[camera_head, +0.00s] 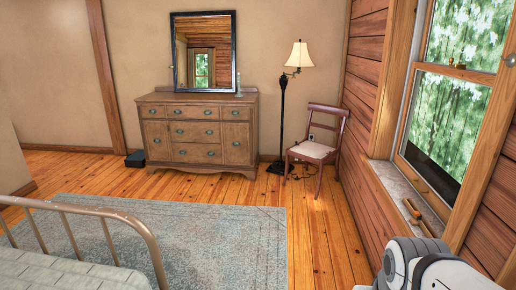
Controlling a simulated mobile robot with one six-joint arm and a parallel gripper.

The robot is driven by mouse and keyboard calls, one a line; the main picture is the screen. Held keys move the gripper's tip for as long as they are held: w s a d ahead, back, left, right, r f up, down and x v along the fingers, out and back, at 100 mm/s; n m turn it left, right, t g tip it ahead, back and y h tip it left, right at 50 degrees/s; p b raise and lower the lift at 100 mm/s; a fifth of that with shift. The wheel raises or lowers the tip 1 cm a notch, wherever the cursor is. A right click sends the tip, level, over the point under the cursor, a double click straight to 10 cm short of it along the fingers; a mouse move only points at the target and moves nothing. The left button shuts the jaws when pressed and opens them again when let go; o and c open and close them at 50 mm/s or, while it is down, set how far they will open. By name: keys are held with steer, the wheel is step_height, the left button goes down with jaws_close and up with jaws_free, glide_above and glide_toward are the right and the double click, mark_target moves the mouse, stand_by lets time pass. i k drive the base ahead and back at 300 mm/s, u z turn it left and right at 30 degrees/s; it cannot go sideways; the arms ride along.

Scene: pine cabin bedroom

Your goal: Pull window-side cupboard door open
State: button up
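A brown wooden dresser (195,169) stands against the far wall, left of centre. Its window-side cupboard door (236,152) is the tall panel at the right end, below a small top drawer. The door looks shut and has a small dark pull near its middle. A matching door (157,150) at the left end also looks shut. A white and dark part of my arm shows at the lower right, far from the dresser. My gripper's fingers are not in view.
A floor lamp (282,115) and a chair (312,151) stand right of the dresser. A metal bed frame (150,240) is at lower left. The window (445,110) and its sill are at right. A rug (215,235) and bare floor lie before the dresser.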

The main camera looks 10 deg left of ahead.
mark_target(236, 135)
steer(key=u, duration=0.2)
steer(key=i, duration=0.8)
steer(key=u, duration=0.65)
steer(key=i, duration=1.7)
steer(key=u, duration=0.5)
steer(key=i, duration=1.95)
steer(key=z, duration=0.3)
steer(key=i, duration=1.75)
steer(key=z, duration=0.75)
steer(key=i, duration=1.15)
steer(key=z, duration=0.3)
